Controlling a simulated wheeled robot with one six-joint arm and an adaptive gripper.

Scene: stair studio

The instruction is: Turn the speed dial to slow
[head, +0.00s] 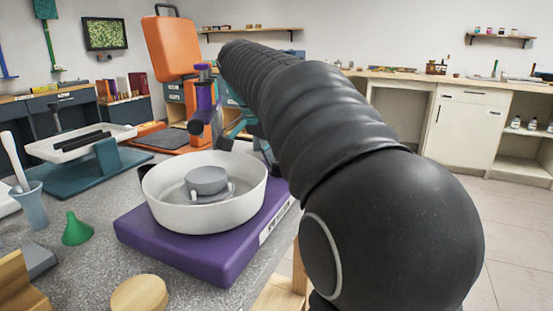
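A purple machine (190,252) stands on the speckled grey worktop. A white round basin (205,215) sits on it, with a grey disc (207,180) in its middle. A pale panel strip (272,222) with small dark marks runs along its right side, too oblique to read. I cannot make out the speed dial or its setting. My black arm crosses from the lower right to the upper middle. My gripper (246,124) appears as teal parts behind the basin, partly hidden by my arm; I cannot tell whether it is open.
An orange press-like machine (171,48) with a raised lid stands behind. A teal device with a white tray (80,143) is at left. Open floor (500,220) shows at right.

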